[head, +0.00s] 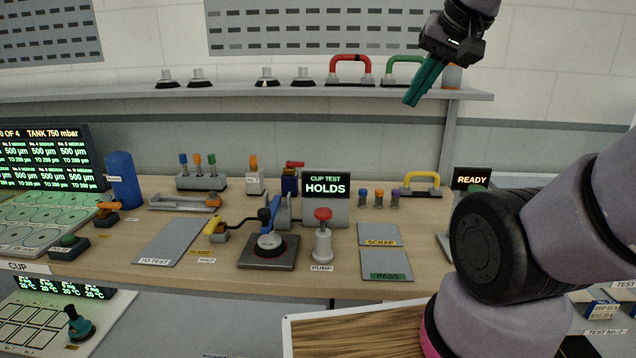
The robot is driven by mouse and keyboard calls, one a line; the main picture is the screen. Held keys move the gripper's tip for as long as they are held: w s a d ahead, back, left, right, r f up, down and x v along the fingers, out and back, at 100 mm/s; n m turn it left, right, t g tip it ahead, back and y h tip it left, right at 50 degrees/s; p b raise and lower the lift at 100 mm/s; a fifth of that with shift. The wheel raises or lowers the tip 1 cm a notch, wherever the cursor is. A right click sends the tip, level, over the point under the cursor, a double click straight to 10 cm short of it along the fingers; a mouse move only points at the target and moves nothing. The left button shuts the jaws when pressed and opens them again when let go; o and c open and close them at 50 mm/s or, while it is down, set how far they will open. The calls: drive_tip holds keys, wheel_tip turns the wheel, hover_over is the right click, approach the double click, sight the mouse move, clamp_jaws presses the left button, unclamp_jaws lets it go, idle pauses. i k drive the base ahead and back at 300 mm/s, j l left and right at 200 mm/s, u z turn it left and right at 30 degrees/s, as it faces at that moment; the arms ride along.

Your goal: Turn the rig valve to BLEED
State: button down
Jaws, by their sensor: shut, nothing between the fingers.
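The rig valve (218,236) is a small yellow piece on the bench, left of the round grey cup on its dark plate (268,251). A yellow BLEED label (200,253) and a white SHUT label (206,260) lie in front of it. Which label the valve points to is too small to tell. The CUP TEST screen (326,187) reads HOLDS. My gripper (411,102) has teal fingers, shut and empty. It hangs high at the upper right, in front of the shelf and well apart from the valve.
A red-topped PUMP (322,240) stands right of the cup plate. SCRAP (379,234) and PASS (386,264) pads lie to the right. The shelf (250,93) holds several cups and two handles.

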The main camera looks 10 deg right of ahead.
sight(209, 229)
drive_tip(key=i+j+u, duration=0.15)
drive_tip(key=j+u, duration=0.2)
drive_tip(key=i+j+u, duration=0.15)
drive_tip(key=u, duration=0.2)
